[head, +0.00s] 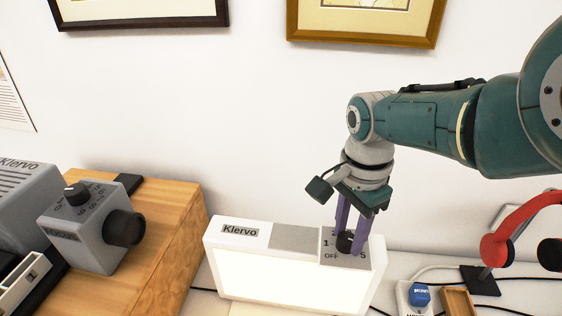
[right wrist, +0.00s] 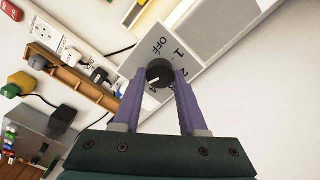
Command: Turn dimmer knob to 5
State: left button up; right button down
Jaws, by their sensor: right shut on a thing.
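The black dimmer knob (head: 345,241) sits on the grey panel (head: 335,260) at the right end of the top of a white Klervo light box (head: 213,243). Labels OFF, 1 and 5 show around it in the head view. My right gripper (head: 350,245) points down at the knob, its purple fingers on either side of it, shut on it. In the right wrist view the knob (right wrist: 160,72) lies between the fingertips, with OFF, 1 and 2 readable beside it. A pale mark shows on the knob's lower left there; its exact setting is unclear. My left gripper is out of view.
A grey box with a black dial (head: 78,193) and a FOCUS label stands on a wooden block (head: 165,220) at left. A red headphone-like thing (head: 500,240), a blue plug (head: 420,294) and cables lie at right. Framed prints (head: 365,22) hang behind.

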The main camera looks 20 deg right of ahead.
aim_at(348, 238)
jog(key=shift+a+m, duration=0.1)
jog(key=shift+m, duration=0.5)
jog(key=shift+c, duration=2.2)
grip_release()
notch_tip(348, 238, up, 10)
jog(key=p, duration=0.8)
